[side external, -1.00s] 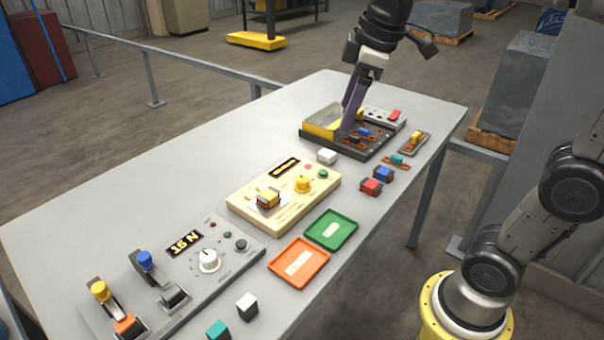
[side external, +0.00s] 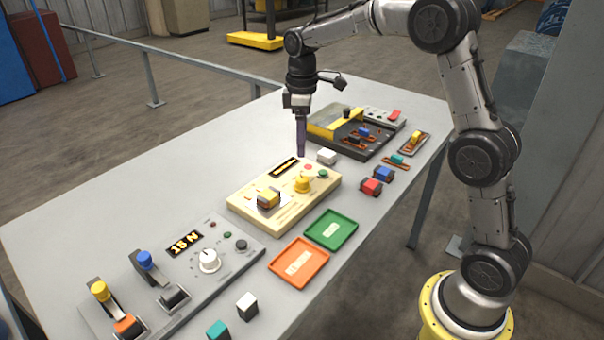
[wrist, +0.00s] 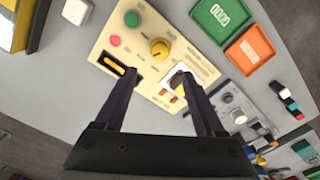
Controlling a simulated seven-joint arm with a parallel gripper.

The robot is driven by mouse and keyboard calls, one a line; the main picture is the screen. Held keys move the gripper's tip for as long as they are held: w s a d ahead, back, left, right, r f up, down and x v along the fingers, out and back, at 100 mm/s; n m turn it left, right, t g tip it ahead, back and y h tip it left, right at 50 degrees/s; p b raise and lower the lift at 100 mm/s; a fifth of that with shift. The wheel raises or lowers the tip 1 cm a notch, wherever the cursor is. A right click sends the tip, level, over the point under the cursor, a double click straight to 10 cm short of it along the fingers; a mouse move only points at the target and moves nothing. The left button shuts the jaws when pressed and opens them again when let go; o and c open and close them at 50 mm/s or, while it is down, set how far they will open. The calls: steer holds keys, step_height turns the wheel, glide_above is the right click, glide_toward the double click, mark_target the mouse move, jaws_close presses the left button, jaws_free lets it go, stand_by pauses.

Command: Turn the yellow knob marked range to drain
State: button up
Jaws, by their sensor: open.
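The yellow knob (side external: 303,184) stands on the beige panel (side external: 245,207), beside a dark display and red and green buttons. It also shows in the wrist view (wrist: 159,49), just beyond my fingertips. Its marking and drain position are too small to read. My gripper (side external: 301,155) is open and points down, above the back edge of the beige panel, apart from the knob. In the wrist view my two fingers (wrist: 157,74) are spread with nothing between them. A yellow-and-dark block-like part (side external: 268,199) sits on the panel left of the knob.
A grey panel (side external: 225,252) with a white knob and levers is at left front. Green (side external: 348,218) and orange (side external: 277,262) trays lie in front. A white block (side external: 327,157) is near my gripper; a dark box (side external: 375,148) stands behind. Red and blue blocks lie at right.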

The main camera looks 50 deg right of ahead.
mark_target(302, 178)
step_height(302, 178, down, 10)
steer(key=shift+f, duration=0.2)
jaws_close()
stand_by(0.5)
